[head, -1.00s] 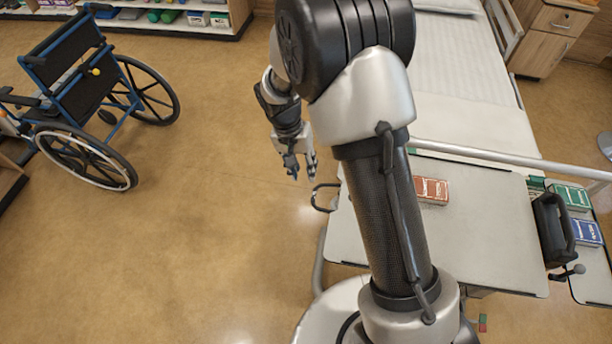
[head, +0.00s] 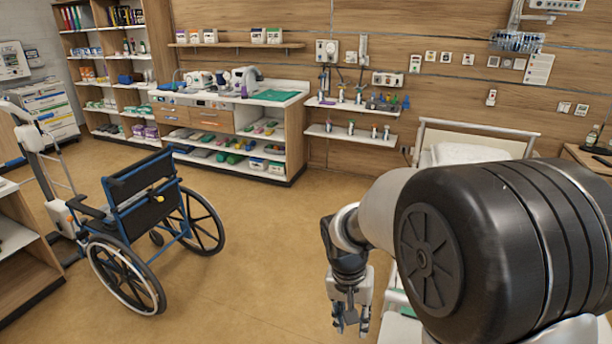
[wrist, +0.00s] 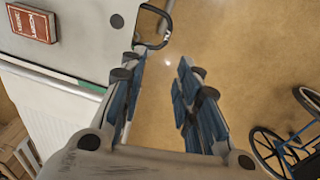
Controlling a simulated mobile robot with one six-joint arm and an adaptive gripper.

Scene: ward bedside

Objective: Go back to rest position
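My gripper (head: 350,318) hangs pointing down beside the bed in the head view, over the open floor. In the wrist view its two blue-padded fingers (wrist: 160,100) stand apart with only floor between them, so it is open and empty. My arm is folded, and its large dark joint fills the lower right of the head view.
A wheelchair (head: 150,220) stands on the left, also at the wrist view's right edge (wrist: 290,140). The bed (head: 470,150) is behind my arm. A red box (wrist: 32,22) lies on the overbed table (wrist: 80,50). Shelves (head: 240,150) line the back wall; the middle floor is clear.

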